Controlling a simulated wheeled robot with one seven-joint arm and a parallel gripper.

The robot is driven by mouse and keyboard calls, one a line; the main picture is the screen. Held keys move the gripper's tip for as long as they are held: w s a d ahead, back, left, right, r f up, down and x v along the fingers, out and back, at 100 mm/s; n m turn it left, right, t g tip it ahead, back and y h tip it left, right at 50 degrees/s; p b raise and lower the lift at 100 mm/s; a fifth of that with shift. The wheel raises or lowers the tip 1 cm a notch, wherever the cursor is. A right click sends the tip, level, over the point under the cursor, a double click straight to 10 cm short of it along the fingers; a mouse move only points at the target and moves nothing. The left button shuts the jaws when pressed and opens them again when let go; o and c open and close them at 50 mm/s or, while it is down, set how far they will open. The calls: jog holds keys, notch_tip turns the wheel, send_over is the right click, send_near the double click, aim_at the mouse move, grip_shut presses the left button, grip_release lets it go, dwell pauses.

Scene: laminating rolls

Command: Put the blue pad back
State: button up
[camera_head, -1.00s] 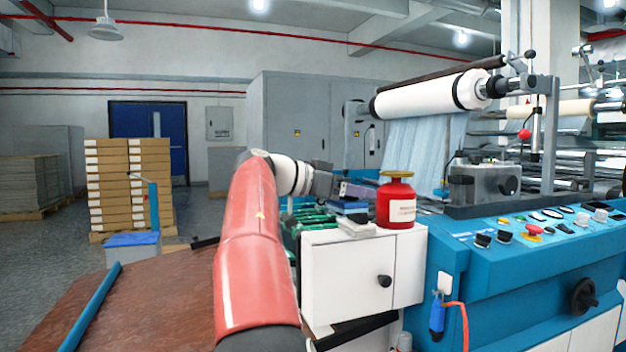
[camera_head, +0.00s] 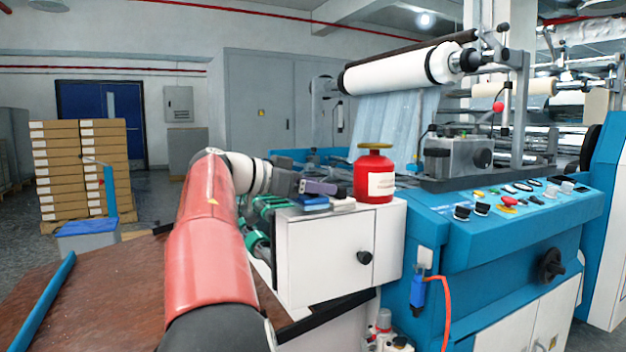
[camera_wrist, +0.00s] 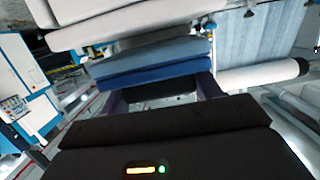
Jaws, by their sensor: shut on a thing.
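The blue pad (camera_wrist: 155,75) shows in the wrist view between my two dark fingers, with a paler grey-blue upper face. In the head view a small blue piece of it (camera_head: 314,201) shows just under the purplish finger of my gripper (camera_head: 318,188), over the top of the white cabinet (camera_head: 320,255). My gripper (camera_wrist: 160,92) is shut on the blue pad. Whether the pad touches the cabinet top is hard to tell. A pale pad (camera_head: 343,204) lies beside it on the cabinet top; pale grey pads (camera_wrist: 140,22) show beyond the blue one in the wrist view.
A red can (camera_head: 374,175) with a white label stands on the cabinet just right of my gripper. Green-ended rollers (camera_head: 266,205) lie to the cabinet's left. The blue laminating machine (camera_head: 480,240) with its control panel is to the right, a white roll (camera_head: 400,72) above.

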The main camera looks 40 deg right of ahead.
jog(key=shift+f+b, duration=0.45)
jog(key=shift+f, duration=0.2)
jog(key=o, duration=1.3)
jog(key=shift+a, duration=0.1)
jog(key=v, duration=0.7)
jog(key=shift+w+a+r, duration=0.1)
jog(key=shift+a+r, duration=0.05)
jog(key=shift+a, duration=0.15)
